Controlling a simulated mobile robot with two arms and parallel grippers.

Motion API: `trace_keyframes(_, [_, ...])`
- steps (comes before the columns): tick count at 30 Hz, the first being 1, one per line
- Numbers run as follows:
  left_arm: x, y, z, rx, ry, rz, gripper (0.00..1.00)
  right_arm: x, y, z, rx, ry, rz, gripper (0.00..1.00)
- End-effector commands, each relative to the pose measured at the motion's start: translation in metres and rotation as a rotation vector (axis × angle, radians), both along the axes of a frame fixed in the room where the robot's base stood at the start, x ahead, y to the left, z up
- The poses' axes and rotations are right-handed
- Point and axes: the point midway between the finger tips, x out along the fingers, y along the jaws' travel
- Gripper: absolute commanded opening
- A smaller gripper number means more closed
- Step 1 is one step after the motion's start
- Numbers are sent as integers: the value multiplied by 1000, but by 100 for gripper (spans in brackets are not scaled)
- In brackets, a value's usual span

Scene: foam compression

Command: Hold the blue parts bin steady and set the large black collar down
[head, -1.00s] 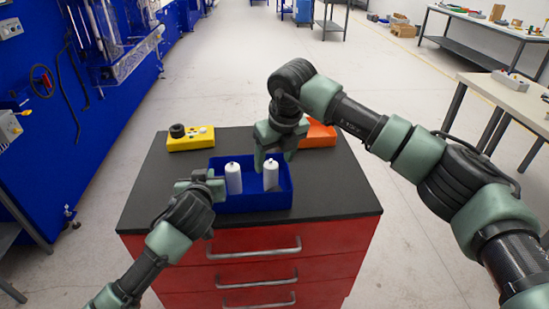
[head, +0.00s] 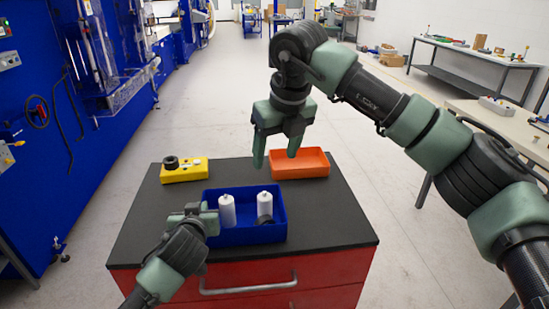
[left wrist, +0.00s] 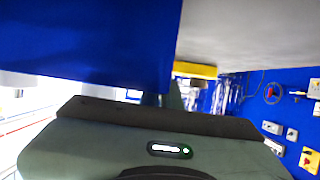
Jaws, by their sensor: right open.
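The blue parts bin (head: 246,238) stands on the dark top of the red cabinet with two white bottle-like posts in it, a left post (head: 227,211) and a right post (head: 265,204). A dark ring, apparently the large black collar (head: 264,220), sits low at the right post; I cannot tell whether it lies flat. My left gripper (head: 208,217) is at the bin's left wall and appears shut on it; the blue wall also fills the upper left of the left wrist view (left wrist: 90,40). My right gripper (head: 276,160) is open and empty above the bin, fingers pointing down.
A yellow box (head: 184,171) with a black ring (head: 171,162) on it stands at the back left of the dark cabinet top (head: 330,215). An orange tray (head: 300,167) stands at the back right, close behind my right gripper. The cabinet top right of the bin is clear.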

Motion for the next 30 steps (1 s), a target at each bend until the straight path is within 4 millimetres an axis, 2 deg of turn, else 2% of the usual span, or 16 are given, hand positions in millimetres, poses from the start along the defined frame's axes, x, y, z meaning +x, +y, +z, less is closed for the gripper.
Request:
trace_keyframes(4, [0,0,-1,0,1,0,0,0,0,0,0,0,0,64])
trace_keyframes(6, [0,0,-1,0,1,0,23,0,0,0,0,0,0,64])
trace_keyframes(7, [0,0,-1,0,1,0,29,0,0,0,0,0,0,64])
trace_keyframes(16, [0,0,0,0,0,0,29,0,0,0,0,0,0,64])
trace_keyframes(20, [-8,-1,2,-1,1,-2,29,0,0,0,0,0,0,64])
trace_keyframes(23, [-22,-3,8,-2,0,-4,29,0,0,0,0,0,0,64])
trace_keyframes(30, [-70,-6,28,-3,1,-2,29,0,0,0,0,0,0,64])
